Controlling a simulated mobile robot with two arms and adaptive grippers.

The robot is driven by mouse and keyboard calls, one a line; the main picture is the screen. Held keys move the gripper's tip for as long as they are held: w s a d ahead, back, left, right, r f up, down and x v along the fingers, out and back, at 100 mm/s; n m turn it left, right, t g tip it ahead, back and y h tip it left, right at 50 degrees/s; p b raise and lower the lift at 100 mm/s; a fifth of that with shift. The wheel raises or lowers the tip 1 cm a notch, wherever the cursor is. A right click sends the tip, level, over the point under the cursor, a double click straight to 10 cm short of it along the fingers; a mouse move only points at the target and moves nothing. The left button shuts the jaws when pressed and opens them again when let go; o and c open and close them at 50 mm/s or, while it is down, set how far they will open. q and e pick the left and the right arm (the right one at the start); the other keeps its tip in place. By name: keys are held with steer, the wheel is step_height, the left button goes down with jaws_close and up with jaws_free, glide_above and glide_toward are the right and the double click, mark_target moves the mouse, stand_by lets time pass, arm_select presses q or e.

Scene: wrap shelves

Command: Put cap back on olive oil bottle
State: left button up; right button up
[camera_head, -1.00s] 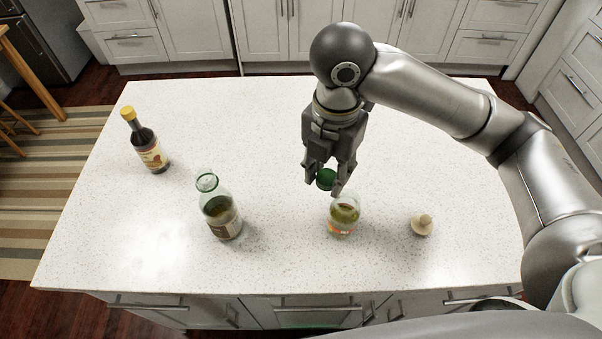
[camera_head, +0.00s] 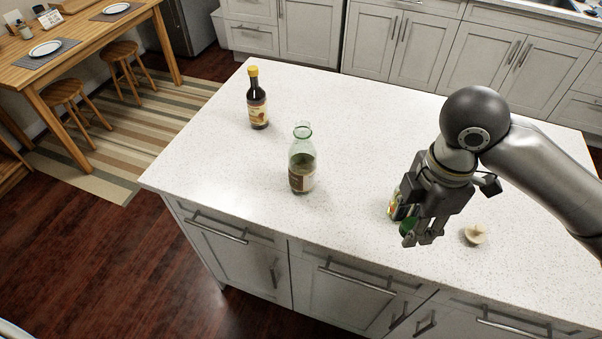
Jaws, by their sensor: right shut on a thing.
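My right gripper (camera_head: 422,236) is shut on a round green cap (camera_head: 408,227), held low near the front part of the counter. A clear green glass bottle (camera_head: 302,168) with a brown label stands upright to the left of the gripper. Its mouth is open and bare. A small glass jar (camera_head: 394,206) is mostly hidden behind the gripper, with only its left edge showing. I cannot tell whether the cap touches the jar. My left gripper is not in view.
A dark bottle (camera_head: 257,107) with a yellow cap stands at the counter's back left. A small beige stopper-like piece (camera_head: 475,234) lies right of the gripper. The white counter (camera_head: 360,110) is clear behind the bottles. A wooden table (camera_head: 70,60) and stools stand beyond, at left.

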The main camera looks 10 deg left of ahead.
steer(key=shift+s+d+f+m, duration=0.1)
steer(key=shift+d+f+m, duration=0.05)
steer(key=shift+m, duration=0.55)
steer(key=m, duration=0.2)
steer(key=d+m, duration=0.1)
steer(key=shift+s+f, duration=0.2)
steer(key=shift+f, duration=0.05)
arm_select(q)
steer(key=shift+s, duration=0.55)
arm_select(e)
steer(key=d+m, duration=0.1)
steer(key=m, duration=0.4)
steer(key=s+d+f+m, duration=0.1)
steer(key=m, duration=0.5)
steer(key=d+f+m, duration=0.1)
steer(key=m, duration=0.4)
steer(key=shift+s+d+f+m, duration=0.2)
steer(key=shift+s+d+m, duration=0.1)
steer(key=shift+d+m, duration=0.1)
